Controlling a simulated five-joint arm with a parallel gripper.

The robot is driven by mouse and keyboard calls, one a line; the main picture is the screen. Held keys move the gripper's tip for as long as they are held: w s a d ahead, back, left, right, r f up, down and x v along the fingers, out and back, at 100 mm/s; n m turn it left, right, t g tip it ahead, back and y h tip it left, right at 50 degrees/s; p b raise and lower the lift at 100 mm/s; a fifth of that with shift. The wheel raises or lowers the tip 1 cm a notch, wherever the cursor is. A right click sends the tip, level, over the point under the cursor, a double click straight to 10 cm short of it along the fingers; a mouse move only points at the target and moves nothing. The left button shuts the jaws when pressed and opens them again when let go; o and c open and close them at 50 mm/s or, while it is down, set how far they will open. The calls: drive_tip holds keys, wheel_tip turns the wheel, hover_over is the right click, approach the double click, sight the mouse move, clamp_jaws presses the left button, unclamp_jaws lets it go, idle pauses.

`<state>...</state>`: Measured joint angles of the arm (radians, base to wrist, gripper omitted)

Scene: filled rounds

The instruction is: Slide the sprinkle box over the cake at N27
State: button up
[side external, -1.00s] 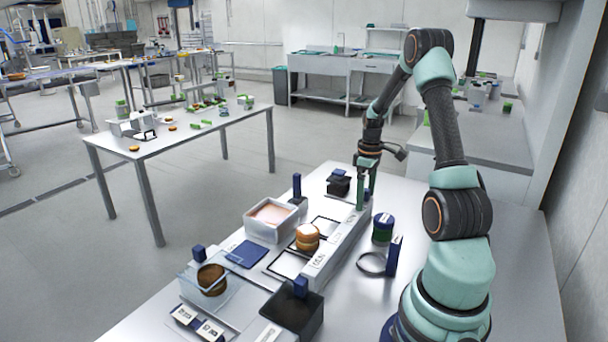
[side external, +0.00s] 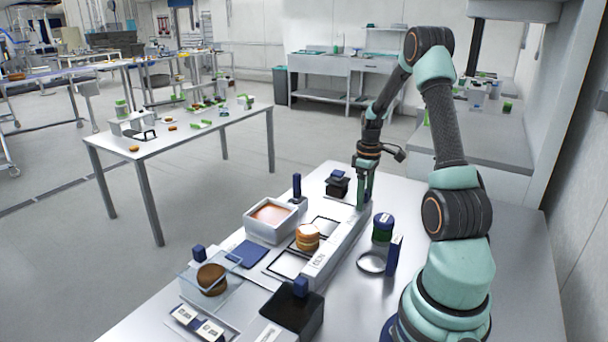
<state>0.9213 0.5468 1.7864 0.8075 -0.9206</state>
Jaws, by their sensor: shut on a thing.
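My gripper (side external: 365,203) points down at the far end of the long pale rail (side external: 340,243), with its fingers close together. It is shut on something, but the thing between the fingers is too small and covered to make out. A small black box with a blue knob (side external: 337,186) stands just left of it. A round golden-brown cake (side external: 307,238) sits beside the rail, nearer the camera than my gripper. The rail's label near it is too small to read surely. I cannot tell which box is the sprinkle box.
A white tub with orange-brown contents (side external: 250,229) stands left of the cake. A dark cake (side external: 212,279) is by a clear panel. A black box (side external: 291,318) stands in front.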

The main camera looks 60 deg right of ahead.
sight(338, 239)
drive_tip(key=shift+a, duration=8.35)
drive_tip(key=o, duration=0.9)
wheel_tip(338, 239, up, 7)
drive_tip(key=shift+r, duration=0.1)
